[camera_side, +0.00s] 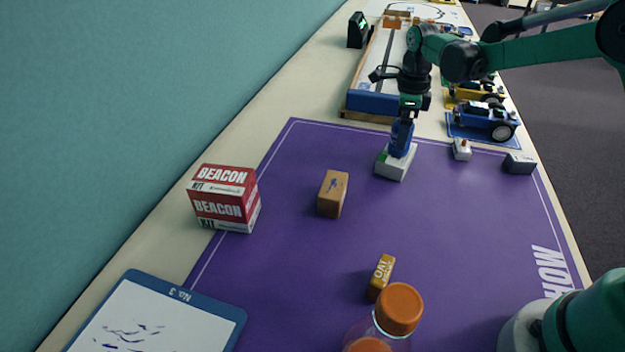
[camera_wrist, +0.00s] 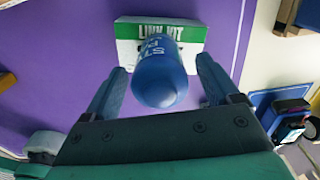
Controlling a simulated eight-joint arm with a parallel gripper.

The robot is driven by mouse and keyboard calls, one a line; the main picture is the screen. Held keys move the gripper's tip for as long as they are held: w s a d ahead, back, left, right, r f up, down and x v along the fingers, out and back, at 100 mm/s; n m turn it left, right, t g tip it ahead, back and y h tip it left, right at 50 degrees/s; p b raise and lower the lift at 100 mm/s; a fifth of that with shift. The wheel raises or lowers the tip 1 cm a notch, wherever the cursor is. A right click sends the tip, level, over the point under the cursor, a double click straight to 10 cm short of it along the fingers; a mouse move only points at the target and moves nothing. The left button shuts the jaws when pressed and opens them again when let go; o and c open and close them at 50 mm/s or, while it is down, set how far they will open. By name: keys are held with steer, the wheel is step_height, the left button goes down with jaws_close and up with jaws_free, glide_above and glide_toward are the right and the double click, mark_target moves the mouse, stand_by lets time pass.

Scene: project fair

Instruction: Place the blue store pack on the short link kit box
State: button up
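The blue store pack (camera_side: 401,139) stands upright on the white and green link kit box (camera_side: 393,168) on the purple mat. In the wrist view the pack (camera_wrist: 160,80) is seen from its end, over the link kit box (camera_wrist: 128,40), which shows "LINK KIT" lettering. My gripper (camera_side: 409,112) is directly above the pack in the side view. In the wrist view its two fingers (camera_wrist: 161,66) are spread on either side of the pack, with a visible gap on both sides. The underside of the pack is hidden.
On the purple mat (camera_side: 450,230) are a brown box (camera_side: 333,193), a tan block (camera_side: 381,277), a small white item (camera_side: 461,150) and a grey block (camera_side: 520,163). A red Beacon kit box (camera_side: 223,197) stands left. Blue (camera_side: 487,121) and yellow (camera_side: 477,90) wheeled vehicles stand behind.

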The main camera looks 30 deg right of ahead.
steer(key=shift+r, duration=0.15)
step_height(320, 180, up, 11)
steer(key=shift+r, duration=0.1)
steer(key=s+a+f+n+t, duration=0.2)
steer(key=s+n, duration=0.5)
steer(key=n, duration=0.6)
steer(key=s+a+f+n+t, duration=0.2)
steer(key=s+a+n+t, duration=0.3)
steer(key=n, duration=0.9)
steer(key=s, duration=0.2)
steer(key=shift+s+a, duration=0.3)
steer(key=shift+a, duration=0.1)
